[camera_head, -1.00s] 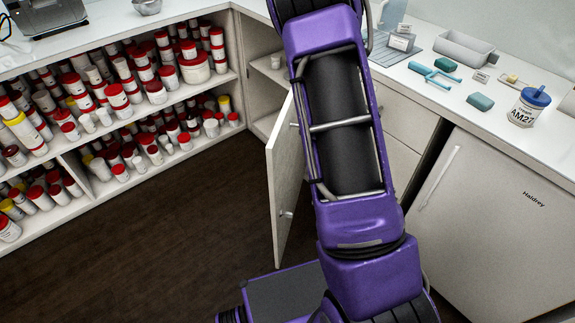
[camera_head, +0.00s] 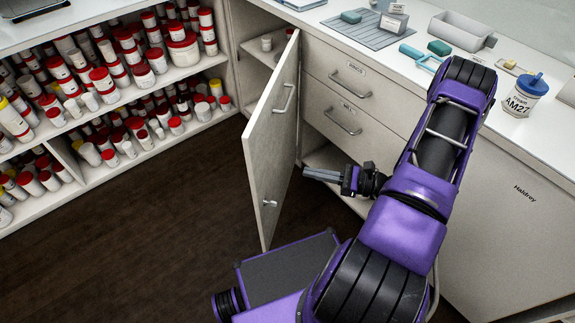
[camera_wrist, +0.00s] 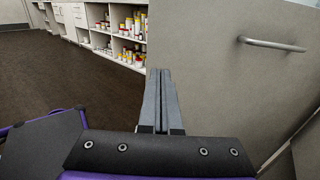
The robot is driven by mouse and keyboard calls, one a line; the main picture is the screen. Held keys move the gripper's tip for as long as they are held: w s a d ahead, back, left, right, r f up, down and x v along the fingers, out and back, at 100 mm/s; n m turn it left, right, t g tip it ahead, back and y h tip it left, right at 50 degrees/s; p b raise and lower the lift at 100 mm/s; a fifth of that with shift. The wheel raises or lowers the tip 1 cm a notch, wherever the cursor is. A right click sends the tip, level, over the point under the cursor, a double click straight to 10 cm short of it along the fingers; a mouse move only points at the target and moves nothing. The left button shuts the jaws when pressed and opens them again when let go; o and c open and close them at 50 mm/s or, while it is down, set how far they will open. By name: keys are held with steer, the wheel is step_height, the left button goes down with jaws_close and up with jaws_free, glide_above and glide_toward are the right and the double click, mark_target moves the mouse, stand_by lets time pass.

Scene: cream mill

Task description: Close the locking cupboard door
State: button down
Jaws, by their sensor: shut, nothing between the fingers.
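The cupboard door (camera_head: 268,150) stands open, swung out towards me from the corner cupboard. Its face with a bar handle (camera_head: 287,98) and a small lock or knob (camera_head: 269,203) faces right. My gripper (camera_head: 308,173) is shut and empty, to the right of this face, with its fingers pointing left. A small gap shows between the fingertips and the door in the head view. In the wrist view the door (camera_wrist: 220,90) fills the right side with its handle (camera_wrist: 272,44), and my fingertips (camera_wrist: 160,72) overlap its left edge.
Shelves (camera_head: 215,62) full of jars stand at the left. Drawers (camera_head: 345,100) sit right of the door, with an open space below them. The counter (camera_head: 395,68) carries a tray, teal items and a labelled tub (camera_head: 525,97). Dark floor (camera_head: 170,230) is free left of the door.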

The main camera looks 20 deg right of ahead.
mark_target(256, 162)
steer(key=x, duration=1.3)
steer(key=shift+w+a, duration=0.1)
steer(key=shift+a, duration=0.15)
